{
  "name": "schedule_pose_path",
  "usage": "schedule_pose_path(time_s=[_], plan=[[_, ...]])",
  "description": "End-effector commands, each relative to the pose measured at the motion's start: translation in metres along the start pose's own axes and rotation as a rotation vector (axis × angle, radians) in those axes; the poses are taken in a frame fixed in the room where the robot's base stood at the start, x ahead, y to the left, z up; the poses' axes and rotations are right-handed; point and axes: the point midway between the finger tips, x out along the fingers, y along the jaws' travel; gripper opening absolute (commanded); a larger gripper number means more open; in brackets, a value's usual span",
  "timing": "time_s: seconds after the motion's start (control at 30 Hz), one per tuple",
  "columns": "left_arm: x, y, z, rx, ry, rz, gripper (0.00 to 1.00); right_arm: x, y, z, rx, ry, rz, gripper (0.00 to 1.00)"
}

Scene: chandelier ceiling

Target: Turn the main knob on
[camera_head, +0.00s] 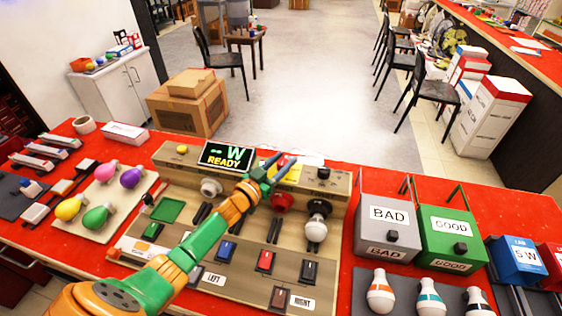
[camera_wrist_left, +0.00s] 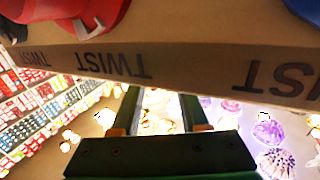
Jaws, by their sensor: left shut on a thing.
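The control board (camera_head: 340,184) stands on the red table, with a small screen (camera_head: 226,155) reading "W READY". At its upper edge, right of the screen, a red knob (camera_head: 283,160) sits on a yellow plate (camera_head: 293,174); I take it for the main knob. My right gripper is not in view.
A white bulb (camera_head: 315,229) sits in a socket right of my arm. Blue, red and brown switches line the board's front. Grey BAD (camera_head: 389,238) and green GOOD (camera_head: 450,245) boxes stand to the right. Coloured bulbs (camera_head: 97,217) lie on a tray at the left.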

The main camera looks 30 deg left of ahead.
Motion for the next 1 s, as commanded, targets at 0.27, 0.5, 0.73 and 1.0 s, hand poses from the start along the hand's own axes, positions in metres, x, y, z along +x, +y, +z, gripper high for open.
schedule_pose_path(time_s=[0.27, 0.5, 0.73, 1.0], plan=[[0.0, 0.001, 0.0, 0.0, -0.001, 0.0, 0.74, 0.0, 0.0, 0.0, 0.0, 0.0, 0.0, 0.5], [-0.001, 0.001, 0.0, 0.0, -0.001, -0.001, 0.74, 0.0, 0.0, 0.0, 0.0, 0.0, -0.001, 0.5], [-0.032, 0.001, 0.002, -0.001, -0.005, -0.001, 0.74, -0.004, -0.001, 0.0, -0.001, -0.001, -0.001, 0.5], [-0.066, 0.001, 0.002, -0.002, -0.004, 0.001, 0.74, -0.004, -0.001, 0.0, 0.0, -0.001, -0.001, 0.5]])
